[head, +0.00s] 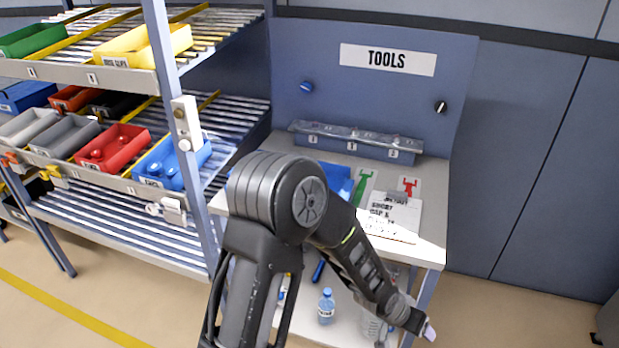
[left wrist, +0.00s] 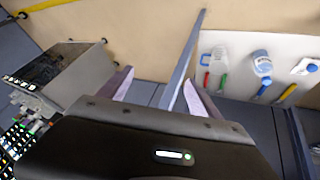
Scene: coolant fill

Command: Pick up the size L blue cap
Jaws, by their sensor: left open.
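A blue bin (head: 201,157) stands at the right end of the middle shelf in the head view, with rounded blue caps (head: 172,170) in it. Their size marks are too small to read. A round blue cap-like piece (head: 306,86) is also on the tools panel. My left arm crosses the middle of the head view, and its left gripper (head: 424,328) hangs low at the right, far from the blue bin. In the left wrist view the two fingers of the left gripper (left wrist: 158,92) are apart with nothing between them. My right gripper is not in view.
A red bin (head: 121,140) with red caps sits left of the blue bin. A shelf post (head: 180,100) rises beside the blue bin. The tools table (head: 425,247) stands to the right, partly hidden by my arm, with a bottle (head: 326,307) on its lower shelf.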

